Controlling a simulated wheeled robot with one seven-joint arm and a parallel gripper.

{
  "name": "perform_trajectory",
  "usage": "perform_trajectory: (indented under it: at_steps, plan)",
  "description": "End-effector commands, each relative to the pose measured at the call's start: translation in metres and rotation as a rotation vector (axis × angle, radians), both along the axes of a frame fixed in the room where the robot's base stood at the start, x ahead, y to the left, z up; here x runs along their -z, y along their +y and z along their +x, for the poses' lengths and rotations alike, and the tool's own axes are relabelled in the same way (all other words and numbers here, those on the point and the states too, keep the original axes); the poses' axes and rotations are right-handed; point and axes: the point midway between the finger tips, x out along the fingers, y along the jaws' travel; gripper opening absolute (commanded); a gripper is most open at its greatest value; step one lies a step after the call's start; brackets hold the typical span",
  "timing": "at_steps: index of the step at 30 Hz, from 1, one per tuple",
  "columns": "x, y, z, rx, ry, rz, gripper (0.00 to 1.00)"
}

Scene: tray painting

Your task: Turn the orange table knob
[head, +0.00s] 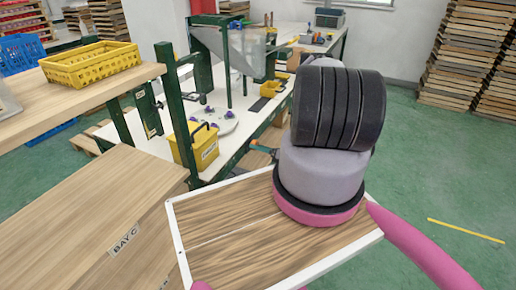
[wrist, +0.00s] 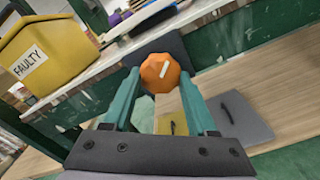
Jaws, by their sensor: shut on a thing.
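The orange table knob (wrist: 158,66) is a faceted knob with a short white mark on its face, slanting toward the upper right. It sits at the table's green edge in the wrist view. My gripper (wrist: 160,76) has its two teal fingers on either side of the knob and is shut on it. A dark plate shows behind the knob. In the head view my arm covers much of this area, and I cannot make out the knob clearly there.
A yellow FAULTY bin (head: 207,149) stands at the edge of the white worktable (head: 241,103), also at upper left in the wrist view (wrist: 52,50). A round white plate (head: 220,127) with purple pieces lies beyond.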

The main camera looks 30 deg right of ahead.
Motion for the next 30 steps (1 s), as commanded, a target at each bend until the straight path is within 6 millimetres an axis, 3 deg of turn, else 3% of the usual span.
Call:
perform_trajectory:
  at_steps: [30]
  plan:
    - [-0.0027, -0.0005, -0.0021, 0.005, 0.594, 0.762, 0.02]
